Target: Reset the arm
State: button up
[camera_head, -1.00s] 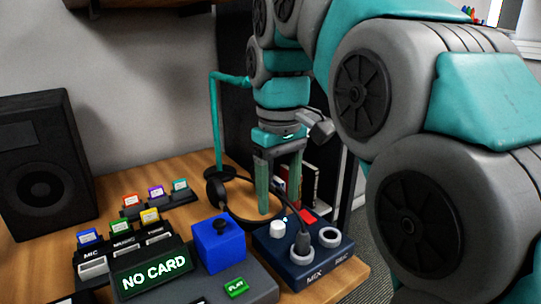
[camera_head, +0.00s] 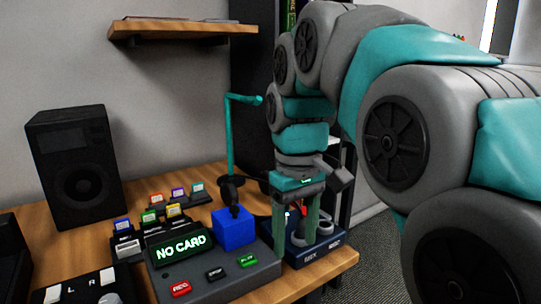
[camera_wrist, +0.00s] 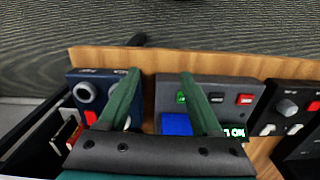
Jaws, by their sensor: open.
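My gripper (camera_head: 296,240) is open, its two green fingers pointing down in front of the dark blue MIX/REC box (camera_head: 325,252). In the wrist view my gripper (camera_wrist: 160,75) has a clear gap between its fingertips, with nothing held. The left finger overlaps the blue box (camera_wrist: 74,80) and the right finger overlaps the grey recorder (camera_wrist: 165,95). In the head view my fingers hide part of the box and its sockets. Whether the fingers touch anything, I cannot tell.
The recorder (camera_head: 215,285) shows NO CARD and carries a blue cube (camera_head: 234,232). Card holders (camera_head: 165,212) stand behind it. A black speaker (camera_head: 75,165) is at the left, and a teal stand (camera_head: 229,140) at the back. The table's front edge (camera_head: 345,265) is close to my gripper.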

jog(key=s+d+f+m, duration=0.3)
jog(key=s+d+f, duration=0.2)
jog(key=s+f, duration=0.5)
jog(key=s+d+f+m+g, duration=0.1)
jog(key=s+d+f+m, duration=0.2)
jog(key=s+f, duration=0.8)
jog(key=d, duration=0.2)
jog(key=shift+s+d+f+g, duration=0.2)
jog(key=shift+s+d+g, duration=0.1)
jog(key=shift+d, duration=0.1)
jog(key=shift+c, duration=0.3)
